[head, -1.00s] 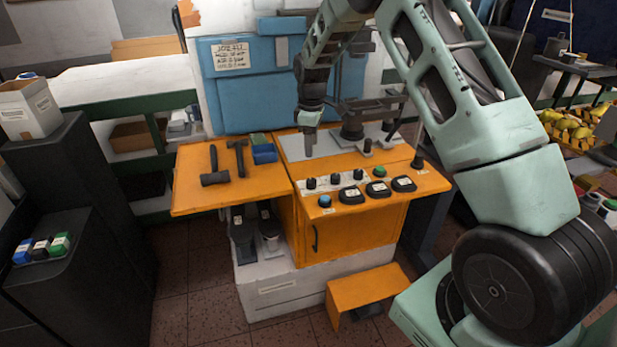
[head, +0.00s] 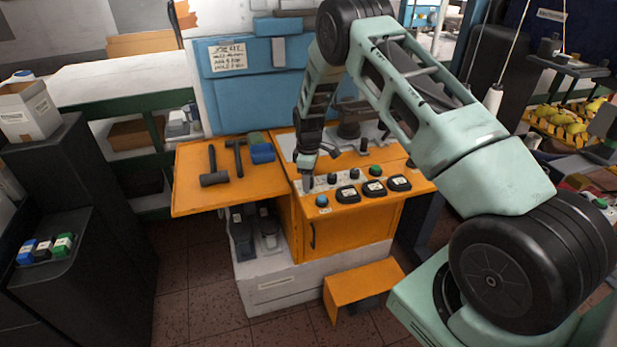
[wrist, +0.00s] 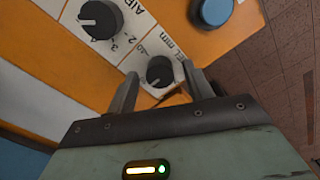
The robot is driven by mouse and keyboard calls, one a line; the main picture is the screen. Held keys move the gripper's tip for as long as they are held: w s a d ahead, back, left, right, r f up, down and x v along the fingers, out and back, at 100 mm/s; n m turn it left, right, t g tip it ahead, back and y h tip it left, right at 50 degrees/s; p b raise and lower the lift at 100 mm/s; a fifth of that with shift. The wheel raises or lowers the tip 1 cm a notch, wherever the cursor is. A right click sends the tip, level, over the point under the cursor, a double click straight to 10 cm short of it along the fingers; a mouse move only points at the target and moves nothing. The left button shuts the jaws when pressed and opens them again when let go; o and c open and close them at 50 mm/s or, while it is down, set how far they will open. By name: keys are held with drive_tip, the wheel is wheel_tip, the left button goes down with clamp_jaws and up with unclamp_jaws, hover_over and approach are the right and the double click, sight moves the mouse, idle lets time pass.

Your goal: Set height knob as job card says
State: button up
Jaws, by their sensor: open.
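A white job card (head: 228,57) with handwritten lines is fixed to the blue panel; its text is too blurred to read surely. A row of black knobs sits on the white strip of the orange bench. The leftmost knob (wrist: 159,72) has a label partly readable as "EL mm" and a "40" mark; its pointer setting is unclear. My gripper (head: 307,178) is over this knob. In the wrist view the open fingers of my gripper (wrist: 160,78) stand on either side of the knob, and contact cannot be told.
A second knob (wrist: 100,18), labelled "AIR", is close by. A blue button (wrist: 212,12) is near the front edge. Several black-framed dials or buttons (head: 347,193) and a green button (head: 375,171) are to the right. Hammers (head: 214,178) lie on the left bench wing.

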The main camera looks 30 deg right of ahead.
drive_tip(key=c, duration=1)
drive_tip(key=shift+m+b, duration=0.35)
drive_tip(key=shift+m, duration=0.05)
drive_tip(key=m+b, duration=0.2)
drive_tip(key=m, duration=0.1)
drive_tip(key=shift+f+m, duration=0.1)
drive_tip(key=shift+m, duration=0.3)
drive_tip(key=m+b, duration=0.2)
drive_tip(key=m, duration=0.2)
drive_tip(key=shift+m, duration=0.3)
drive_tip(key=m+b, duration=0.1)
drive_tip(key=m, duration=0.7)
drive_tip(key=shift+d+m, duration=0.1)
drive_tip(key=shift+m, duration=0.2)
drive_tip(key=shift+r, duration=0.2)
